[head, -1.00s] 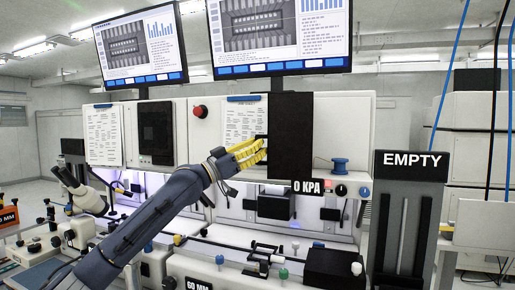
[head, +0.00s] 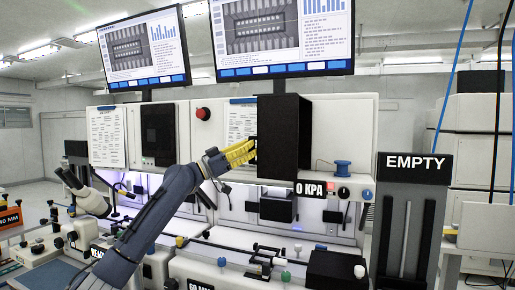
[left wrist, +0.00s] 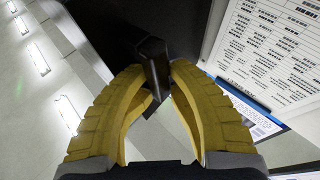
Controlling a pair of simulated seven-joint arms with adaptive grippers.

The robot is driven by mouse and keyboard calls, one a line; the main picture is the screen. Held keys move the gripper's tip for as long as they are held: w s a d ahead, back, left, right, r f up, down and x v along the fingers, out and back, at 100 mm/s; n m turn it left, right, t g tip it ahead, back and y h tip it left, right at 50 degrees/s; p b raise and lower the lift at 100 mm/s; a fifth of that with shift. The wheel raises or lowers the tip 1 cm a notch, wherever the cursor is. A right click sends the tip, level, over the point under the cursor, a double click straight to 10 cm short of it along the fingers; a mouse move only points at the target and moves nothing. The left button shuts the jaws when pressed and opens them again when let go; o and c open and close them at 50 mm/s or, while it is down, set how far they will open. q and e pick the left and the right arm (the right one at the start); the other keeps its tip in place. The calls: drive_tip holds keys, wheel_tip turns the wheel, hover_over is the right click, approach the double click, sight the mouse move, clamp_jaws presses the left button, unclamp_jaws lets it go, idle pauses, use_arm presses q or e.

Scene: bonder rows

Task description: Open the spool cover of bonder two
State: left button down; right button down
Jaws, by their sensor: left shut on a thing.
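The black spool cover (head: 285,138) is on the front of the right-hand bonder (head: 345,135), below the right monitor. It stands out from the white front and shows a side face as well as its front. My left gripper (head: 250,150), with yellow fingers, reaches its left edge from the left. In the left wrist view the fingers are shut around a black handle (left wrist: 153,62), which lies between their tips. The cover's hinge and the space behind it are hidden. My right gripper is in neither view.
A printed sheet (head: 240,120) hangs left of the cover. The EMPTY stand (head: 412,215) is farther right. Low fixtures with knobs line the bench below.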

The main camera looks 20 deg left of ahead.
use_arm(q)
drive_tip(key=shift+w+d+f, duration=0.1)
drive_tip(key=shift+d+f, duration=0.1)
drive_tip(key=shift+f, duration=0.1)
drive_tip(key=c, duration=1.5)
unclamp_jaws()
drive_tip(key=shift+r+v, duration=0.15)
drive_tip(key=shift+v, duration=2.9)
drive_tip(key=shift+r+v, duration=0.15)
drive_tip(key=shift+v, duration=2.95)
drive_tip(key=shift+a, duration=0.1)
drive_tip(key=shift+a, duration=0.1)
